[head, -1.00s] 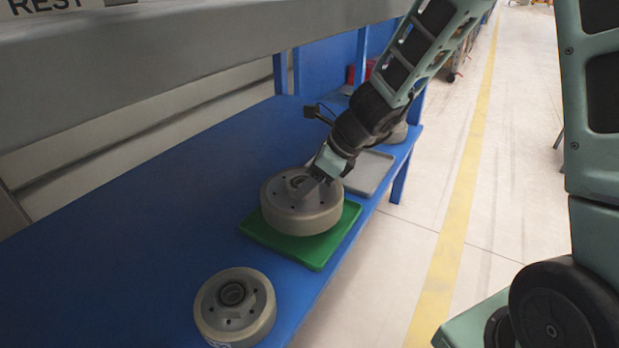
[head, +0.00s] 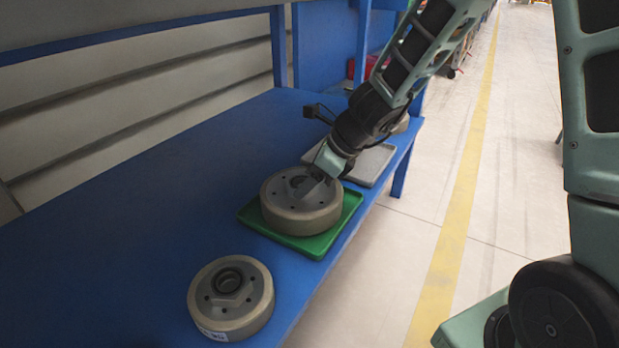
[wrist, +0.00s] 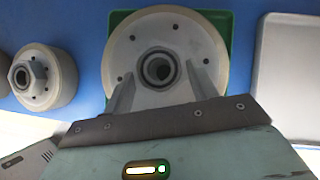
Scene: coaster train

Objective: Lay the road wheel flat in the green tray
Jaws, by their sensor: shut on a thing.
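The road wheel (head: 300,215) is a broad grey-beige disc with a dark central bore and small holes. It is level, face up, over the green tray (head: 318,245) and appears to sit down within its rim; contact underneath is hidden. My gripper (head: 318,184) comes down on it from the upper right. In the wrist view its two fingers (wrist: 158,78) straddle the raised hub of the wheel (wrist: 208,45), shut on it. The green tray also shows behind the wheel in the wrist view (wrist: 122,18).
A second, similar wheel (head: 250,312) with a hexagonal hub lies on the blue bench (head: 130,200), in front and left of the tray. A grey tray (head: 372,163) lies behind the green one. The bench left of the green tray is clear.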

